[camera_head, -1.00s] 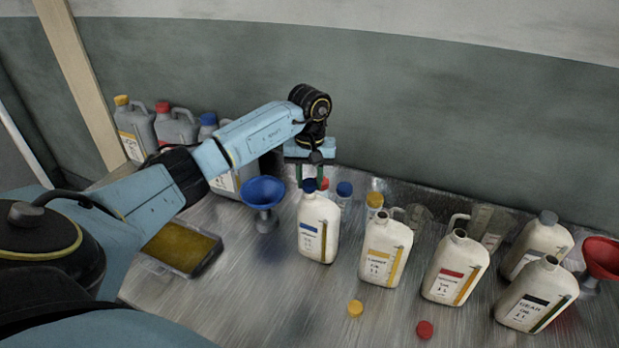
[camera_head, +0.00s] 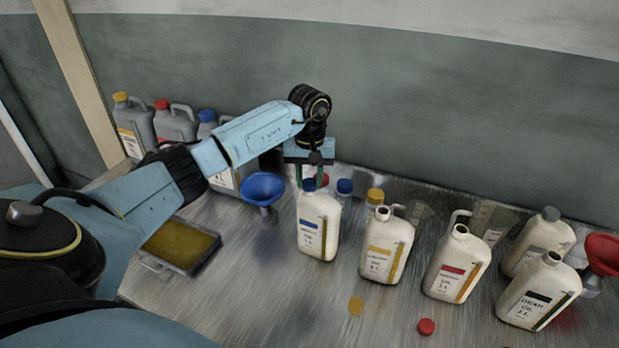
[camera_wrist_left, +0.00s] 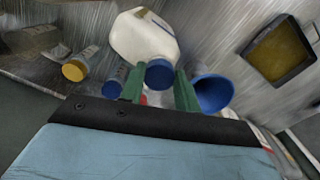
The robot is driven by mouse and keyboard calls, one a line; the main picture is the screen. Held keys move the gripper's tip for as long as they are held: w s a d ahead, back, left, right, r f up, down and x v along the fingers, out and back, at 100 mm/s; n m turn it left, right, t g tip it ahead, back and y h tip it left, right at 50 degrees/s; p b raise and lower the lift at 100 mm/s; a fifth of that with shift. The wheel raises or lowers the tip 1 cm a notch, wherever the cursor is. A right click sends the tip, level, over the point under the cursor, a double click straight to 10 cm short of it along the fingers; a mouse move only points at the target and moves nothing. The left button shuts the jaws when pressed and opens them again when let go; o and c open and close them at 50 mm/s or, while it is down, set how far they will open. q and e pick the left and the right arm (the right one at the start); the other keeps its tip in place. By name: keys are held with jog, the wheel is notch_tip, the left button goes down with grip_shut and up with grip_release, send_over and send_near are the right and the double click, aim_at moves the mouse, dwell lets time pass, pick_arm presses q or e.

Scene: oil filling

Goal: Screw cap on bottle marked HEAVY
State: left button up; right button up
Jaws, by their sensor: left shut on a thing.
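A white bottle (camera_head: 318,228) with a blue label stands upright on the metal table, near the middle of the head view. A blue cap (camera_head: 309,185) sits at the top of its neck; how tightly it is seated I cannot tell. My left gripper (camera_head: 312,178) points down over this bottle and is shut on the blue cap. In the left wrist view the blue cap (camera_wrist_left: 160,73) lies between the green fingers, with the white bottle (camera_wrist_left: 145,36) beyond it. The word HEAVY is not legible on any label. My right gripper is out of view.
Open white bottles with yellow (camera_head: 386,248), red (camera_head: 457,265) and dark (camera_head: 538,293) labels stand to the right. A blue funnel (camera_head: 263,189) is close left. Small capped containers (camera_head: 374,204) stand behind. A yellow cap (camera_head: 356,306) and a red cap (camera_head: 426,326) lie in front.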

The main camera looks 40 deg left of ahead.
pick_arm(q)
jog(key=shift+f, duration=0.3)
dwell(0.4)
jog(key=o, duration=1)
jog(key=shift+r, duration=0.1)
notch_tip(320, 180, up, 13)
jog(key=shift+r+b, duration=0.2)
jog(key=shift+b, duration=0.45)
